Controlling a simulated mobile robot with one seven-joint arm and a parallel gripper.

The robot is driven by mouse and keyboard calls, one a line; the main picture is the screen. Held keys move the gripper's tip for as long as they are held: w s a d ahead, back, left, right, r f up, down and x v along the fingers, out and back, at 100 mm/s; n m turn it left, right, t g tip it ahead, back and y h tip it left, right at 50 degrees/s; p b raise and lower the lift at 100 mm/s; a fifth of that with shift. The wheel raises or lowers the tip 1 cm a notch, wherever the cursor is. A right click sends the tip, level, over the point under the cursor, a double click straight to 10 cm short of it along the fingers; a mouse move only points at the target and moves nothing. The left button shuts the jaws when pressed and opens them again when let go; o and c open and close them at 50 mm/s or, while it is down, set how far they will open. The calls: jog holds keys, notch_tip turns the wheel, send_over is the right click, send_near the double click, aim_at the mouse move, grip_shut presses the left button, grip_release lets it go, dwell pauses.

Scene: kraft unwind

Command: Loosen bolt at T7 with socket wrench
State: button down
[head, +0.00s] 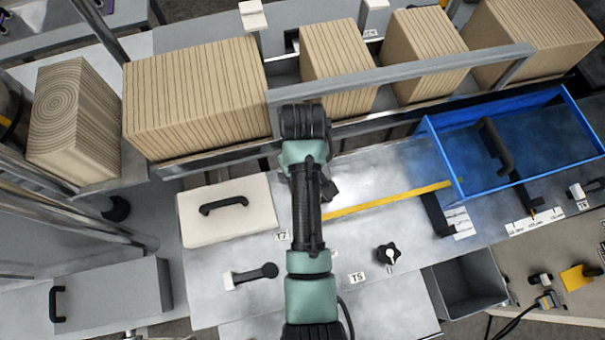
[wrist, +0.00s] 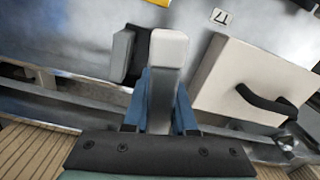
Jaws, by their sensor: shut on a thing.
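My gripper (wrist: 166,98) shows in the wrist view with its blue fingers shut on a pale grey bar (wrist: 168,48), which sticks out beyond them. I cannot tell whether this bar is the socket wrench. A black and grey piece (wrist: 125,52) stands close to its left. The T7 label (wrist: 220,16) lies on the metal panel beyond, upside down; it also shows in the head view (head: 282,236), just left of my arm. In the head view my arm hides the gripper and the held bar. I cannot make out the bolt.
A cream box with a black handle (head: 226,208) sits left of my arm. A black star knob (head: 388,254) is by the T5 label (head: 357,278). A metal rail (head: 400,68) and several wood-patterned blocks (head: 195,98) line the back. A blue-framed clear guard (head: 452,172) stands right.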

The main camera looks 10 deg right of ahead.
jog(key=shift+n, duration=1.1)
jog(key=shift+r+n, duration=0.1)
jog(key=shift+n, duration=0.9)
